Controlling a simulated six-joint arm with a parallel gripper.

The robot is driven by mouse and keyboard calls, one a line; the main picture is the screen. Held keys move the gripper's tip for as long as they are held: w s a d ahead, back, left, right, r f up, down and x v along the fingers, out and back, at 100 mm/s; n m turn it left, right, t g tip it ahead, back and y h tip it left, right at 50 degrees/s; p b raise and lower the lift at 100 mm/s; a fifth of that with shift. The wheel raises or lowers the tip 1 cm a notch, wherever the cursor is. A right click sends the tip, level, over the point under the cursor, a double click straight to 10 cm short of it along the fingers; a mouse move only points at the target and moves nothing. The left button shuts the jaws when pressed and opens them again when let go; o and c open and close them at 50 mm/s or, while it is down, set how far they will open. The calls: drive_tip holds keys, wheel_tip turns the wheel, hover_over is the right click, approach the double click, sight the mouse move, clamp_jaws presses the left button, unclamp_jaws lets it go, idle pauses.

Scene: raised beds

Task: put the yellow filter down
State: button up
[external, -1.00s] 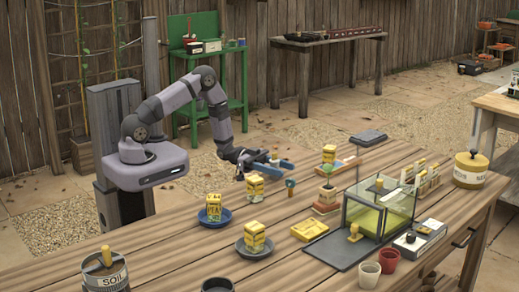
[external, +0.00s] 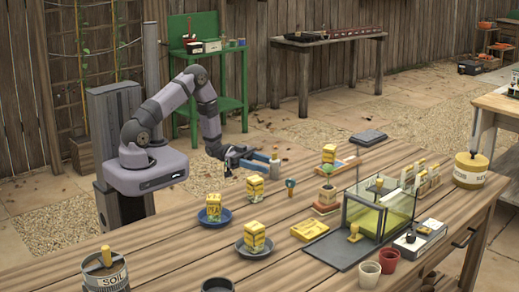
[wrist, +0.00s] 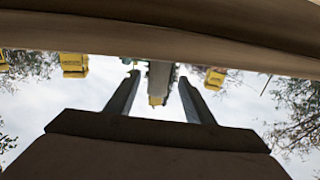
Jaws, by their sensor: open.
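My gripper (external: 258,160) is raised over the back edge of the wooden table. It is open, and in the wrist view its two grey fingers (wrist: 159,75) stand apart with nothing held between them. A flat yellow piece (external: 310,230) lies on the table left of the glass case (external: 398,206). A yellow-green panel (external: 366,219) lies low inside that case. I cannot tell which of these is the yellow filter. The gripper is apart from both.
Yellow packets stand on a blue saucer (external: 203,222), a grey saucer (external: 242,253) and the bare table. A yellow-handled stamp (external: 354,233) stands on the dark board by the case. Red (external: 389,261) and pale (external: 370,274) pots stand in front.

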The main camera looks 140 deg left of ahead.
sight(275, 164)
drive_tip(key=shift+s+b, duration=0.2)
drive_tip(key=shift+b, duration=0.1)
drive_tip(key=shift+w+a+r+b, duration=0.15)
drive_tip(key=shift+w+b, duration=0.1)
drive_tip(key=shift+w, duration=0.45)
drive_tip(key=shift+w+r+b, duration=0.15)
drive_tip(key=shift+w+b, duration=0.1)
drive_tip(key=shift+w, duration=0.5)
drive_tip(key=shift+w+a+r+b, duration=0.15)
drive_tip(key=shift+w+b, duration=0.1)
drive_tip(key=shift+w, duration=0.45)
drive_tip(key=shift+c, duration=0.5)
drive_tip(key=c, duration=1.1)
drive_tip(key=shift+r, duration=0.2)
